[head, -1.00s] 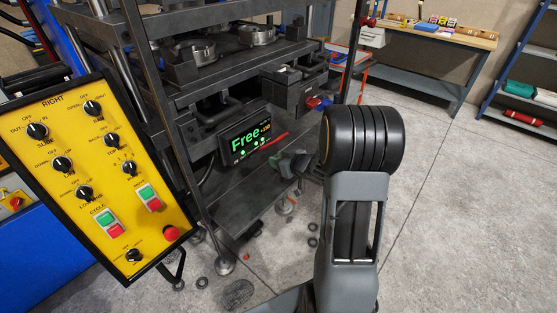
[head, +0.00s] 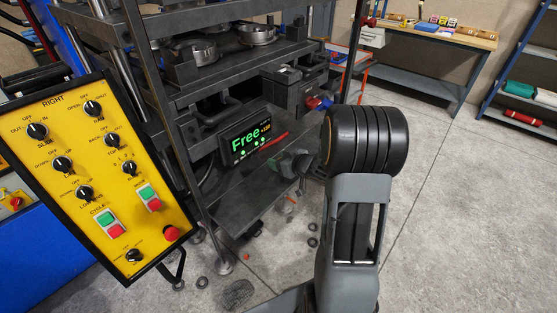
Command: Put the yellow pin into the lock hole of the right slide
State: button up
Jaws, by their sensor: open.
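The yellow pin cannot be made out in the head view. The lock hole of the right slide cannot be made out either. The dark steel press (head: 235,75) stands left of centre, with slides and round metal parts on its upper levels. My gripper (head: 282,163) shows small and dark beside the press, below and right of the lit display, partly hidden by my own arm. It is open, and nothing is seen held in it.
A yellow control panel marked RIGHT (head: 98,170) stands at the near left. A display (head: 246,138) on the press reads "Free" in green. A workbench (head: 435,40) stands at the back right, beside shelves (head: 525,85). The floor (head: 460,220) at right is clear.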

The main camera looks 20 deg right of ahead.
jog(key=v, duration=1.1)
notch_tip(320, 180, up, 5)
jog(key=w+m+h, duration=0.2)
jog(key=h, duration=0.4)
jog(key=s+a+r+m+g+y, duration=0.1)
jog(key=s+a+m+g, duration=0.1)
jog(key=s+a+g, duration=0.6)
jog(key=s+a, duration=0.6)
jog(key=shift+s+r+g+p, duration=0.3)
jog(key=shift+s+r, duration=0.05)
jog(key=shift+c, duration=0.2)
